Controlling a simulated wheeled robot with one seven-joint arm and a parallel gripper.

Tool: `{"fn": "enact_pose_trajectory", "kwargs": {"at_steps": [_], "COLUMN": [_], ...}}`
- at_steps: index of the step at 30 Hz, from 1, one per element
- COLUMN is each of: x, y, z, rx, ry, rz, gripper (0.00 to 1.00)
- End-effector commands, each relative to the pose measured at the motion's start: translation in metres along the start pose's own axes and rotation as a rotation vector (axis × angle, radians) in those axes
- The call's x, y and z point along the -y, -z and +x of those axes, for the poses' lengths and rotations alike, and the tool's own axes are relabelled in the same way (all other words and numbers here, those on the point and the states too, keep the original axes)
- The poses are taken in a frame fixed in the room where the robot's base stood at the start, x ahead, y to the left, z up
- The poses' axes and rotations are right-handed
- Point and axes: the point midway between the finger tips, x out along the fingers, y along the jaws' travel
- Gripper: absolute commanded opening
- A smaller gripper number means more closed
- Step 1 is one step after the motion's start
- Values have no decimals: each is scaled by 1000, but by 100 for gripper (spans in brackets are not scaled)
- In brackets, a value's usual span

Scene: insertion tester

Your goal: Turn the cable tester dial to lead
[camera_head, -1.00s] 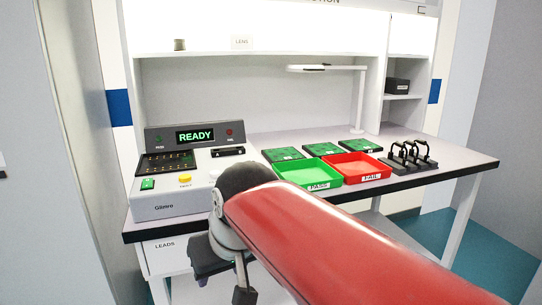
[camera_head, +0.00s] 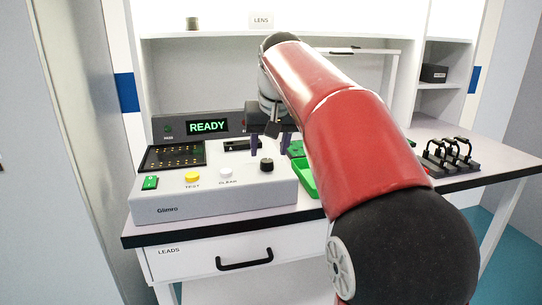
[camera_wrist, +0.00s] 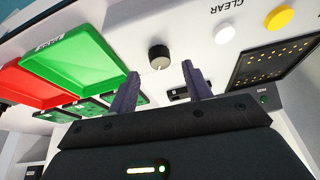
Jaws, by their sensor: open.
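The cable tester (camera_head: 215,200) is a light grey box with a dark back panel whose screen (camera_head: 207,126) reads READY. Its black dial (camera_head: 266,164) stands on the right of the top face, right of the white CLEAR button (camera_head: 226,174) and the yellow TEST button (camera_head: 192,177). The dial also shows in the wrist view (camera_wrist: 159,57), with a pale mark on it. My gripper (camera_head: 270,143) is open and empty, pointing down behind the dial. In the wrist view its two dark fingers (camera_wrist: 161,85) are spread, with the dial beyond the gap between them, apart from both. The dial's setting labels are not readable.
The green PASS tray (camera_head: 305,180) is right of the tester, partly hidden by my arm. The red tray (camera_wrist: 22,85) shows in the wrist view. A rack with black handles (camera_head: 450,160) stands farther right. A shelf is above; the LEADS drawer (camera_head: 205,258) is below.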

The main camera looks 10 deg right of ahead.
Motion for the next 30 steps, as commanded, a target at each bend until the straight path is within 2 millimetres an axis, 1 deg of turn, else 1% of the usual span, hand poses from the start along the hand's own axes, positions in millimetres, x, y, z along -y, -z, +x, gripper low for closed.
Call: {"fn": "enact_pose_trajectory", "kwargs": {"at_steps": [1,3,7,11,17,20,27,28,30], "x": [0,0,0,0,0,0,0,0,0], "y": [-1,0,0,0,0,0,0,0,0], "z": [9,18,31,36,37,36,36,36,36], "rx": [3,2,1,-1,-2,-2,-2,-2,-2], "ry": [0,0,0,1,1,1,1,1,1], "rz": [0,0,0,0,0,0,0,0,-1], "gripper": [50,50,50,50,50,39,8,5,5]}}
